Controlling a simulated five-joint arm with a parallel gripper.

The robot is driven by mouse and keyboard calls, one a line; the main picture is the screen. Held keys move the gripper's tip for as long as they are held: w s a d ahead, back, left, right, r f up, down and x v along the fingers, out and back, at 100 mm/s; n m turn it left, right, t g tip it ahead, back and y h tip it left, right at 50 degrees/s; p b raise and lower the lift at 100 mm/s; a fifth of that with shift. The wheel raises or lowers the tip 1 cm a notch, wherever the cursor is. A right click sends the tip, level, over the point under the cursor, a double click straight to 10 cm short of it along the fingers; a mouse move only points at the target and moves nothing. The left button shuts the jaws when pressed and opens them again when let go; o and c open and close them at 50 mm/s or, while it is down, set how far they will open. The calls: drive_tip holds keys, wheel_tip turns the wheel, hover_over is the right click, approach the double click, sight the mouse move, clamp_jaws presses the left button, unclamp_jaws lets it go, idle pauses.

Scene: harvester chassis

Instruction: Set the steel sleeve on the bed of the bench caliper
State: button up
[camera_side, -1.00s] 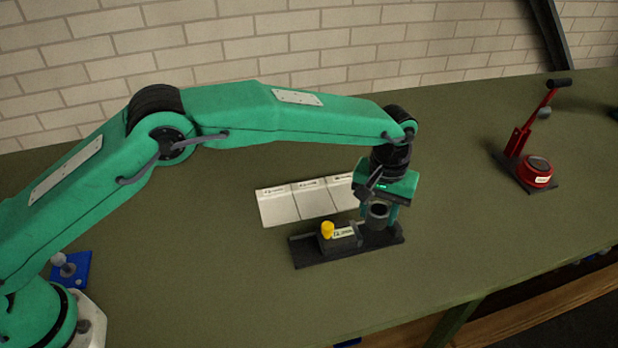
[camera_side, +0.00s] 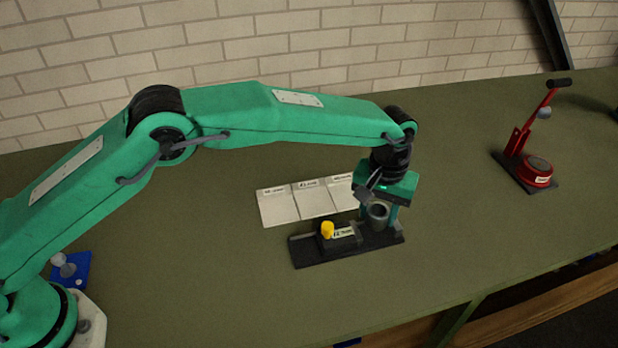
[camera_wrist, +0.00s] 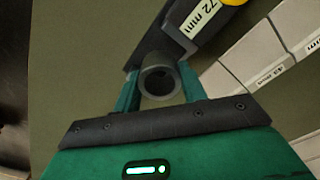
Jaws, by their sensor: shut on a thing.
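The steel sleeve (camera_side: 379,211) is a short grey hollow cylinder, upright, with its open bore facing up. My gripper (camera_side: 378,216) is shut on it from above; in the wrist view the sleeve (camera_wrist: 160,80) sits between the two green fingers. The bench caliper (camera_side: 320,256) is a long dark bar with a block, a yellow knob and a size label. The sleeve is low over the right end of its bed, to the right of the labelled block. Whether its underside touches the bed is hidden.
Pale labelled panels (camera_side: 318,203) lie behind the caliper. A red lever tool (camera_side: 537,170) stands at the right on a dark base. A blue plate (camera_side: 72,271) with a pale knob is near my base. The green bench between is clear.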

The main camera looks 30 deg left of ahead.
sight(378, 209)
drive_tip(key=shift+f, duration=1.6)
idle(1.5)
drive_tip(key=o, duration=1.2)
drive_tip(key=shift+o, duration=0.2)
drive_tip(key=shift+r, duration=3.95)
